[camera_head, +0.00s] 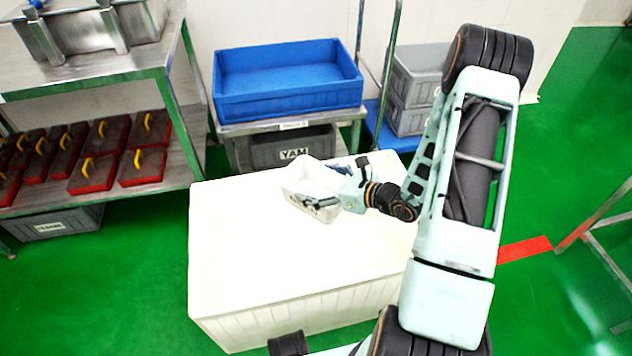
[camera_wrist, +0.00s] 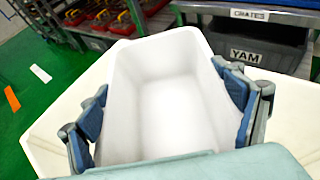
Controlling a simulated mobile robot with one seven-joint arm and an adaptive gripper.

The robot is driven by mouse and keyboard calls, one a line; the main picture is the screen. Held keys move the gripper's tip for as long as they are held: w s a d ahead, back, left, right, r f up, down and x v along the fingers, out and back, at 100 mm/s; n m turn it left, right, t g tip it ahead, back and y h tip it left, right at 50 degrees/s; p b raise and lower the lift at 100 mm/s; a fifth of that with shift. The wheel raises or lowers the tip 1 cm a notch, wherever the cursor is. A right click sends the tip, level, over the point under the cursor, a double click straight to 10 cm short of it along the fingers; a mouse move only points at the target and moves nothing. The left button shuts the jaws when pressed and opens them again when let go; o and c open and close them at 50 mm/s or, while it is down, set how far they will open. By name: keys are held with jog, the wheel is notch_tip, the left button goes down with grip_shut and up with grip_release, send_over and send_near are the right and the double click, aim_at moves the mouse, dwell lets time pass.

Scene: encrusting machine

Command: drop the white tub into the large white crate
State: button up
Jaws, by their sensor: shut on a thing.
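The white tub (camera_head: 296,190) is in my gripper (camera_head: 338,184), above the back right part of the large white crate (camera_head: 250,311). In the wrist view the tub (camera_wrist: 165,95) looks empty and its opening faces the camera. The blue-grey fingers of my gripper (camera_wrist: 166,108) press on its two opposite sides. The crate's pale surface (camera_wrist: 52,138) shows around the tub in the wrist view. The crate's inside is washed out in the head view, so I cannot tell its depth or the tub's exact height above it.
A blue crate (camera_head: 288,108) sits on a metal stand behind the large crate, with a grey YAM crate (camera_head: 272,151) below. A metal shelf with red boxes (camera_head: 89,172) stands at left. Grey crates (camera_head: 418,75) are stacked at the back right. Green floor is clear in front left.

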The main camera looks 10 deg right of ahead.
aim_at(316, 192)
notch_tip(316, 192, down, 4)
jog(key=shift+f+b, duration=0.1)
jog(key=shift+b, duration=1.05)
jog(key=o, duration=1.5)
jog(key=v, duration=1.2)
